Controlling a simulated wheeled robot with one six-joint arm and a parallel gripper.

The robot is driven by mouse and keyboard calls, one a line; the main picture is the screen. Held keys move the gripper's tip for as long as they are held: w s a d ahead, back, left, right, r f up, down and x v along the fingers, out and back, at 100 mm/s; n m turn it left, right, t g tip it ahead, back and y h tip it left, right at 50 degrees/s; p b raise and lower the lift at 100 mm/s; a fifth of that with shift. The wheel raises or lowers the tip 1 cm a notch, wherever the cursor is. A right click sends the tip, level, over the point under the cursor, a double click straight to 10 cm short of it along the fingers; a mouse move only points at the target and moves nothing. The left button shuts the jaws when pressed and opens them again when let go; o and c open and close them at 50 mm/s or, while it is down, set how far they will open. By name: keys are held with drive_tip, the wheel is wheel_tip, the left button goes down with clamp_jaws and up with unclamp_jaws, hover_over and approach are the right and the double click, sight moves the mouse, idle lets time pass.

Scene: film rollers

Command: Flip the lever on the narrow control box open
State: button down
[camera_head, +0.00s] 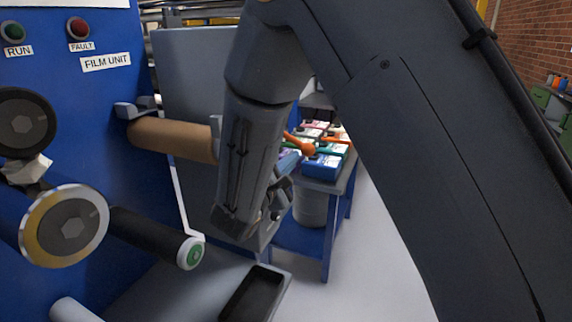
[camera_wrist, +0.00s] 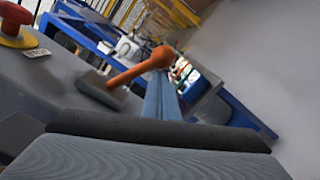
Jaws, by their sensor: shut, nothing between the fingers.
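The lever is an orange arm with a round knob (camera_wrist: 161,57), rising from a dark base on the grey control box (camera_wrist: 55,85) in the wrist view. The lever's knob end also shows in the head view (camera_head: 308,149), just right of my forearm. My gripper (camera_wrist: 159,82) has blue fingers, shut and empty, with their tips close to the knob. I cannot tell whether they touch it. In the head view my gripper (camera_head: 289,162) is partly hidden by my wrist, and the box is mostly hidden behind my arm.
A red button (camera_wrist: 16,20) on a yellow base stands on the box beside the lever. A blue table (camera_head: 325,215) with coloured boxes is behind. A brown roller (camera_head: 172,138) and the blue film unit (camera_head: 105,105) are at left. Floor at right is clear.

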drive_tip(key=shift+w+d, duration=0.1)
drive_tip(key=shift+w, duration=0.15)
idle(0.3)
wheel_tip(320, 180, up, 9)
drive_tip(key=d+n+p, duration=0.2)
drive_tip(key=n+p, duration=0.2)
drive_tip(key=n, duration=0.5)
drive_tip(key=shift+s+y, duration=0.3)
drive_tip(key=shift+s, duration=0.1)
drive_tip(key=shift+r, duration=0.15)
